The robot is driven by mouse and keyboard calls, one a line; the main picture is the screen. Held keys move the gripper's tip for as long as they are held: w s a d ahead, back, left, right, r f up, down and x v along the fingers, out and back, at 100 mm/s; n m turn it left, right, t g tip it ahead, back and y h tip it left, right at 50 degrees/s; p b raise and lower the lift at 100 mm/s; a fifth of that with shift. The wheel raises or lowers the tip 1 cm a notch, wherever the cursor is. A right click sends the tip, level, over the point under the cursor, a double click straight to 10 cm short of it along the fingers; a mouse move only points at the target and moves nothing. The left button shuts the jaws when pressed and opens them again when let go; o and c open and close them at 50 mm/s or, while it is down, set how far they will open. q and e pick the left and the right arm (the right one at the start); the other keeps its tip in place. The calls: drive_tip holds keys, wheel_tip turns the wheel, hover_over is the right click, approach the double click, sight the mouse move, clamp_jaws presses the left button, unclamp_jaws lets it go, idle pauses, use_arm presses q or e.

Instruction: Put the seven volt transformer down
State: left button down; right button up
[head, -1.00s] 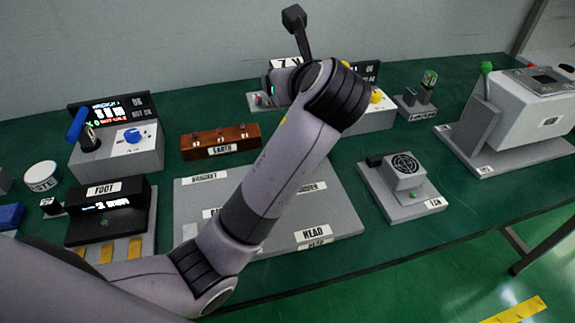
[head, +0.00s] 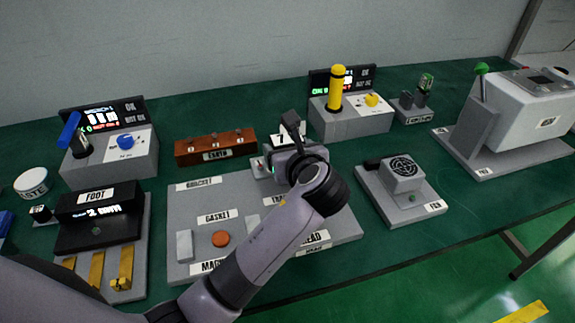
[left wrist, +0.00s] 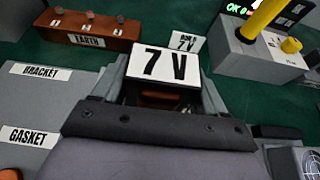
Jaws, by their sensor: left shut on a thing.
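My left gripper (head: 284,162) is shut on the seven volt transformer (head: 282,140), a small unit with a white 7 V label. In the left wrist view its label (left wrist: 165,65) faces me, and dark parts show below it. Most of its body is hidden by the gripper and wrist. In the head view it is near the back edge of the grey labelled board, right of the brown EARTH block. I cannot tell whether it touches the table. A smaller 7 V sign (left wrist: 186,42) shows just behind it in the left wrist view. My right gripper is not in view.
The brown EARTH block (head: 215,148) is to the left. The grey board (head: 185,208) carries a white block and an orange disc. The box with the yellow cylinder (head: 350,122) stands behind right, and the fan unit (head: 402,190) is to the right. Green table shows between them.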

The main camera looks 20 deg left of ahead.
use_arm(q)
wheel_tip(320, 180, down, 4)
drive_tip(key=shift+r+b, duration=0.25)
drive_tip(key=shift+b, duration=0.05)
drive_tip(key=shift+f, duration=0.2)
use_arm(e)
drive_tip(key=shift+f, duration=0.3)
use_arm(q)
drive_tip(key=shift+c, duration=0.2)
unclamp_jaws()
drive_tip(key=shift+f, duration=0.3)
drive_tip(key=shift+r, duration=0.2)
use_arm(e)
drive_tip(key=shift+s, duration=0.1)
